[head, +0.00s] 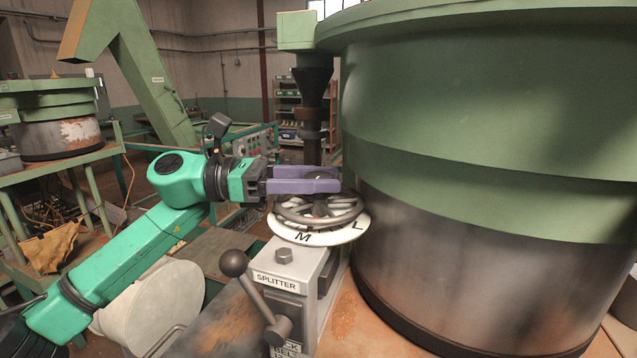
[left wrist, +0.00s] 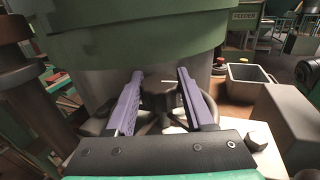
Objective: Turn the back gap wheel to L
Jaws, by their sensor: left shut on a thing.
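The gap wheel (head: 290,218) is a dark grey spoked handwheel lying flat above a white round dial (head: 328,241). The letters M and L show on the dial's near rim, with L at the right; other marks are partly hidden by the wheel. I cannot make out a pointer. My left gripper (head: 330,180), with purple fingers, reaches over the wheel from the left and is shut on its middle. In the left wrist view the two fingers (left wrist: 160,76) stand on either side of the wheel's hub (left wrist: 158,101). My right gripper is not in view.
A grey box labelled SPLITTER (head: 290,262) with a ball-ended lever (head: 256,294) stands just in front of the dial. A big green and steel hopper bowl (head: 480,130) is close on the right. A dark vertical pipe (head: 312,110) rises behind the wheel.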

